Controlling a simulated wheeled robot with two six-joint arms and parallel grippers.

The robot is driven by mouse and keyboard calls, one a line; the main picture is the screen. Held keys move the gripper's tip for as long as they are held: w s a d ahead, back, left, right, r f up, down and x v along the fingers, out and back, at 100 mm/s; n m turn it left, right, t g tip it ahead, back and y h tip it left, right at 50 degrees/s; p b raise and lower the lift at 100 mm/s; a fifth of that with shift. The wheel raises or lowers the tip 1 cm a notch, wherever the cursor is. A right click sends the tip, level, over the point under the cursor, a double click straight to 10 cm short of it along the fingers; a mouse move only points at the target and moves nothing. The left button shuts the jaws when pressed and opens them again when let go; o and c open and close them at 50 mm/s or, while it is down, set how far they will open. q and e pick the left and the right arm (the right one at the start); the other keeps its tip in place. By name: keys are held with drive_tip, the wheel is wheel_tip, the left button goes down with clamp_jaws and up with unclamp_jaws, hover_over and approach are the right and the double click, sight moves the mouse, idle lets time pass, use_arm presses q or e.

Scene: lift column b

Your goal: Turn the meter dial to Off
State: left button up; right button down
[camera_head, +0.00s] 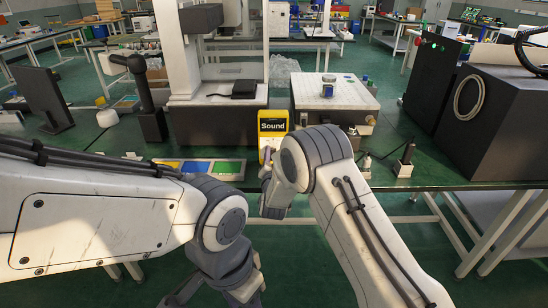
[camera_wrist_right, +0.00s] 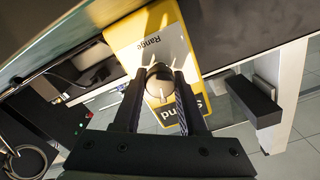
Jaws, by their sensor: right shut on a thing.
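The yellow meter (camera_head: 272,124) with a black label reading "Sound" stands upright on the bench in the head view. In the right wrist view the yellow meter (camera_wrist_right: 188,48) appears tilted, with the word "Range" on its pale face. Its round dial (camera_wrist_right: 158,82) sits between the two dark fingers of my right gripper (camera_wrist_right: 159,88), which is shut on it. In the head view my right gripper (camera_head: 268,160) is at the meter's front, largely hidden by my right wrist. My left arm bends down at the bottom, and its jaws are out of sight. I cannot read the dial's setting.
Blue, green and yellow trays (camera_head: 228,168) lie left of the meter. A white-topped box (camera_head: 335,92) stands behind it, and a small black stand (camera_head: 404,160) is to the right. A large dark cabinet (camera_head: 502,125) fills the bench's right side.

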drive_tip(key=n+b, duration=0.1)
drive_tip(key=n, duration=0.3)
drive_tip(key=shift+n, duration=0.3)
drive_tip(key=n, duration=0.4)
drive_tip(key=shift+a, duration=0.1)
drive_tip(key=shift+n, duration=0.3)
drive_tip(key=shift+c, duration=2.3)
unclamp_jaws()
drive_tip(key=s, duration=1)
drive_tip(key=shift+s, duration=0.25)
